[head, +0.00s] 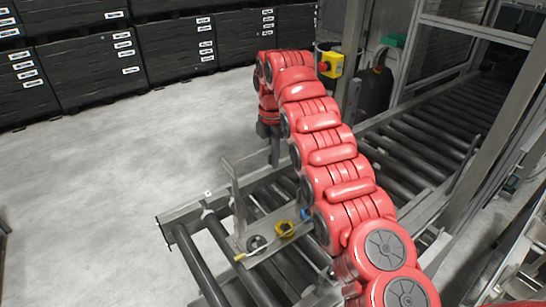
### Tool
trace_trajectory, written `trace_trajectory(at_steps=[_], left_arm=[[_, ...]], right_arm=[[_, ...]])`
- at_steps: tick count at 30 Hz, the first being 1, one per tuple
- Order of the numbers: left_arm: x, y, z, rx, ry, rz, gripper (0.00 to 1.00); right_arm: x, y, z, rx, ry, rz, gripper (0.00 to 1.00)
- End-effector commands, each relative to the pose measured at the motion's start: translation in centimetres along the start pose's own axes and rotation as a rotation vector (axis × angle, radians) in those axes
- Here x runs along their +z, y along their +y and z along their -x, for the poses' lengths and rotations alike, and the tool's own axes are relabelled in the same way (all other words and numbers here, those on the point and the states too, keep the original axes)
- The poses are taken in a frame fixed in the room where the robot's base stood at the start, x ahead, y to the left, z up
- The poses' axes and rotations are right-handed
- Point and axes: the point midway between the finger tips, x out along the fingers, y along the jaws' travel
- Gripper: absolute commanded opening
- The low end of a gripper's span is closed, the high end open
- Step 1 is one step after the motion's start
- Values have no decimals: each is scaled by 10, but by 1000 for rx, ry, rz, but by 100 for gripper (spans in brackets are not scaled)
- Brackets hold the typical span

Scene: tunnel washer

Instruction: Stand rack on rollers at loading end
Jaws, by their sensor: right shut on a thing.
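The rack (238,205) is a light metal frame with a flat base and a thin upright post on its left side. It stands upright on the dark rollers at the loading end. My right gripper (274,155) points down at the rack's far side, shut on the rack's upper part; the exact grip is small and partly hidden by my red arm. My left gripper is out of view.
The roller conveyor (190,262) ends at the lower left and runs up right into a caged tunnel (460,85). A yellow box with a red button (330,65) stands by a post. Black crates (85,65) line the back. The grey floor at left is clear.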

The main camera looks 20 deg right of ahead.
Motion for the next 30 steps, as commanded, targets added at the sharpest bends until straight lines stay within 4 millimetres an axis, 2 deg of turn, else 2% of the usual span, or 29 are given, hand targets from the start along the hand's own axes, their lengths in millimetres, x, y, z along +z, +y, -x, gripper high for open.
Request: trace_trajectory(at_steps=[14, 15, 20, 21, 30], left_arm=[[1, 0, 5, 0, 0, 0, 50], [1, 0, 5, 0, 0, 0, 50], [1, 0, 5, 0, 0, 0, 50], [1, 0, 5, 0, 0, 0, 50], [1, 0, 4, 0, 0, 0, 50]], right_arm=[[0, 0, -5, 3, -2, -1, 0], [0, 0, -4, 3, -2, 0, 15], [0, 0, -5, 2, -1, 0, 44], [0, 0, -5, 1, -1, 0, 46], [0, 0, -4, 0, 0, 0, 46]])
